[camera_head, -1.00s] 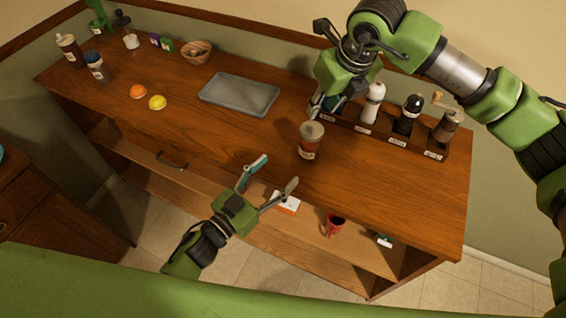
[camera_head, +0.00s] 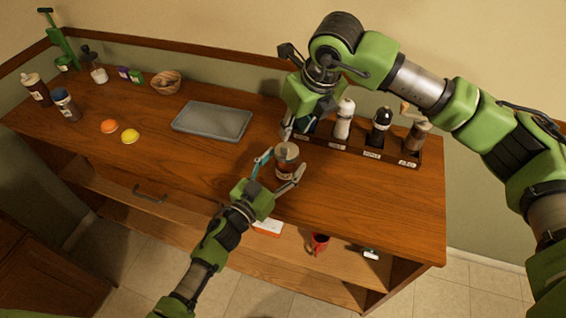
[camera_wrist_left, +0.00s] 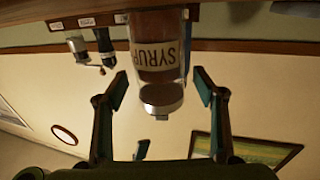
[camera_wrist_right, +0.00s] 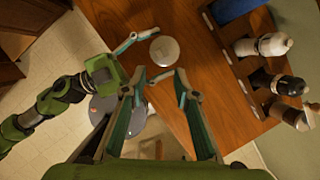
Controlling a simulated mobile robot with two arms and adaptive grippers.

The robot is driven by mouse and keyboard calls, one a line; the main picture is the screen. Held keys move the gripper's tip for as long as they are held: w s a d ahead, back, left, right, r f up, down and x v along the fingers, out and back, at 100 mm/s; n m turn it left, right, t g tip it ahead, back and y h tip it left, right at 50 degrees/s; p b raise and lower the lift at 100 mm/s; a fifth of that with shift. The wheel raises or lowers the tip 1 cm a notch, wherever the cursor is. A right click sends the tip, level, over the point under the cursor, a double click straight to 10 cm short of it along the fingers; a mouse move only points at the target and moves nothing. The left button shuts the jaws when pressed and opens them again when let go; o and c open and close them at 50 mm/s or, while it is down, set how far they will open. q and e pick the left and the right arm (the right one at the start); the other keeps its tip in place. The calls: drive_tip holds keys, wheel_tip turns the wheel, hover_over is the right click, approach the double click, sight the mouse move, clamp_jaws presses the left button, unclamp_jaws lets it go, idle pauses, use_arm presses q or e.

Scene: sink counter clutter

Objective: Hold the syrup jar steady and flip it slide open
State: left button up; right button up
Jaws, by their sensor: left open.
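The syrup jar (camera_head: 287,160) stands upright on the wooden counter, with a dark brown body and a grey round lid. In the left wrist view the jar (camera_wrist_left: 158,62) appears upside down with its SYRUP label facing me. My left gripper (camera_head: 282,166) is open, one finger on each side of the jar; gaps show beside it in the left wrist view. My right gripper (camera_wrist_right: 159,73) is open and empty above the counter, beyond the jar in the head view. In the right wrist view the lid (camera_wrist_right: 164,51) shows just past its fingertips and looks closed.
A rack (camera_head: 345,150) with a white bottle (camera_head: 343,118), a black bottle (camera_head: 379,125) and a grinder (camera_head: 416,137) stands behind the jar. A grey tray (camera_head: 212,121) lies to the left. The counter right of the jar is clear. A red mug (camera_head: 319,243) is on the shelf below.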

use_arm(q)
drive_tip(key=c, duration=1.5)
use_arm(e)
drive_tip(key=shift+s+a, duration=0.1)
clamp_jaws()
drive_tip(key=s+a+m+h, duration=0.4)
drive_tip(key=s+a+m, duration=0.2)
drive_tip(key=m, duration=0.5)
drive_tip(key=shift+s+a+r+t, duration=0.15)
drive_tip(key=shift+a+r+t, duration=0.1)
drive_tip(key=shift+t, duration=0.15)
